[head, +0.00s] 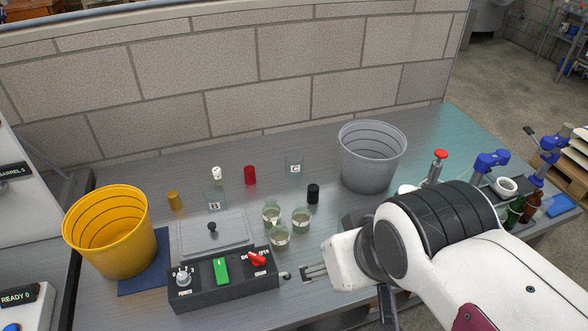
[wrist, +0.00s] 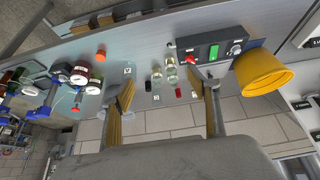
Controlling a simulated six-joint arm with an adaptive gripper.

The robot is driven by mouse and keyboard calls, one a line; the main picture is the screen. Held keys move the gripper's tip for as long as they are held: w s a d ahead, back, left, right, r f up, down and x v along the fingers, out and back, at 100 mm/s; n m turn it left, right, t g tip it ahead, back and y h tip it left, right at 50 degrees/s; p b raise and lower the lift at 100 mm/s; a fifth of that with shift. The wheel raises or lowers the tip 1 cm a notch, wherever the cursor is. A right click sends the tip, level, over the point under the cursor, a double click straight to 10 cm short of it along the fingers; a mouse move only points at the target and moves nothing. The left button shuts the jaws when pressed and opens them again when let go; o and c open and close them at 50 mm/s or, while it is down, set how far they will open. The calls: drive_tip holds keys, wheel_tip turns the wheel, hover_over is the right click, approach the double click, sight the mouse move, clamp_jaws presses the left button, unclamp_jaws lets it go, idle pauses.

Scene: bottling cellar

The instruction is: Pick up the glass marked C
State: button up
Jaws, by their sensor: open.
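The clear glass marked C (head: 294,168) stands upright and looks empty at the back of the bench, near the wall. In the wrist view its small white label (wrist: 157,98) shows between my fingers, some way beyond them. My gripper (wrist: 167,90) is open with nothing between its fingers. In the head view my wrist is at the front right of the bench, well apart from glass C; the fingers are not clear there. Another clear glass, marked B (head: 214,201), stands to the left of C.
A grey bucket (head: 370,170) stands right of glass C. Red (head: 250,175), black (head: 313,193), white (head: 216,174) and amber (head: 173,200) small pieces stand around. A control box (head: 222,284) and yellow bucket (head: 120,250) are at left. The brick wall (head: 200,70) closes the back.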

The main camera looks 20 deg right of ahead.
drive_tip(key=w+d+t+h, duration=0.15)
drive_tip(key=w+d, duration=0.25)
drive_tip(key=w, duration=1)
drive_tip(key=t, duration=0.4)
hover_over(296, 164)
drive_tip(key=s, duration=1.1)
wheel_tip(296, 164, down, 9)
drive_tip(key=shift+w+d+f+n+t+y, duration=0.1)
drive_tip(key=shift+w+f+n+t+y, duration=0.25)
drive_tip(key=shift+w+f, duration=1.15)
drive_tip(key=shift+w+a+f+n+t+y, duration=0.1)
drive_tip(key=shift+w+f+t+y, duration=0.5)
drive_tip(key=shift+f, duration=1.6)
drive_tip(key=shift+w+d+f+n+t+y, duration=0.1)
drive_tip(key=shift+w+f+n+t+y, duration=0.3)
drive_tip(key=shift+w+f, duration=1.25)
drive_tip(key=shift+s+f, duration=0.2)
drive_tip(key=shift+x, duration=1.2)
drive_tip(key=shift+f, duration=0.15)
